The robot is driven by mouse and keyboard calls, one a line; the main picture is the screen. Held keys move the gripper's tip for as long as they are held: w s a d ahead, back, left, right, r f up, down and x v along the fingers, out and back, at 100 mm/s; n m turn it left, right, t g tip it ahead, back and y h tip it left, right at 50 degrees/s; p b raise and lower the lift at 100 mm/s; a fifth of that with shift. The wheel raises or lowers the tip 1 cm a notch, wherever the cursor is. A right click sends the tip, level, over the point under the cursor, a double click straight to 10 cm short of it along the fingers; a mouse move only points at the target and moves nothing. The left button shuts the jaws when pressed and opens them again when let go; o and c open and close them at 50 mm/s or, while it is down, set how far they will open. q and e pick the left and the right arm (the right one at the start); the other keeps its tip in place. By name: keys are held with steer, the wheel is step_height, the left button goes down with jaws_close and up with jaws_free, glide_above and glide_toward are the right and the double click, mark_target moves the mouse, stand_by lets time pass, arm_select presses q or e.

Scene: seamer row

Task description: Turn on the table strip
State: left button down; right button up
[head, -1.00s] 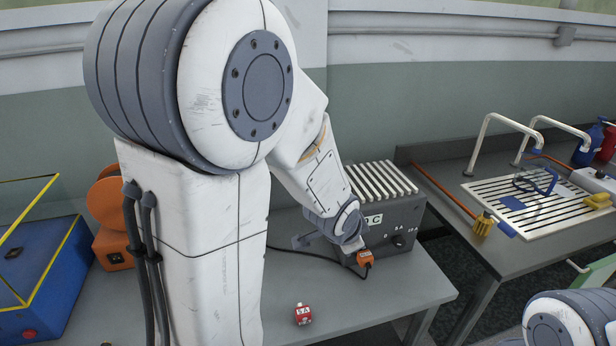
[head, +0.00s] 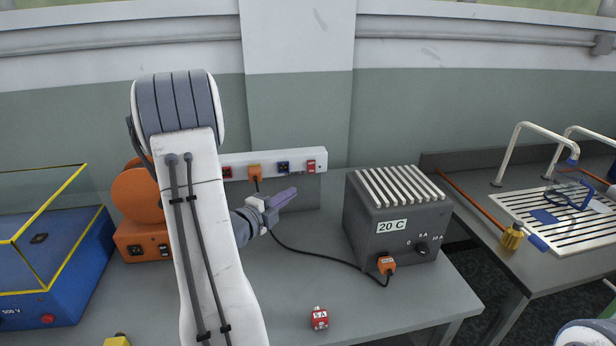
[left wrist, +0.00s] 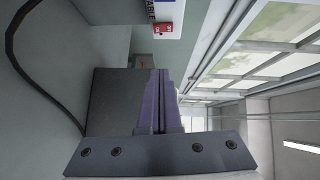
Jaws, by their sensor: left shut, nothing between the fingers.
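The table strip (head: 240,165) is a long white bar on the wall behind the bench. It carries a red socket, an orange plug (head: 255,172) with a dark cable, a blue socket and a red switch (head: 311,166) at its right end. The red switch also shows at the top of the left wrist view (left wrist: 163,28). My left gripper (head: 292,191) is shut and empty, its purple fingers pointing right, in front of and below the strip, apart from the switch in the picture. My right gripper is out of view.
A grey ribbed box (head: 390,225) marked 20 C stands to the right, with an orange plug (head: 386,265) at its front. A red 5 A block (head: 319,318) lies at the bench front. An orange device (head: 143,240) and blue case (head: 50,280) stand left.

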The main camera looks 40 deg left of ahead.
arm_select(q)
steer(key=p, duration=0.3)
glide_toward(311, 167)
steer(key=w+d+f, duration=0.1)
steer(key=w+d, duration=0.3)
steer(key=shift+w+a+f+p, duration=0.15)
steer(key=shift+w+a+f, duration=0.05)
steer(key=shift+w+a, duration=0.55)
steer(key=shift+w+a+f+p, duration=0.15)
steer(key=shift+w+a, duration=0.35)
steer(key=shift+a, duration=0.45)
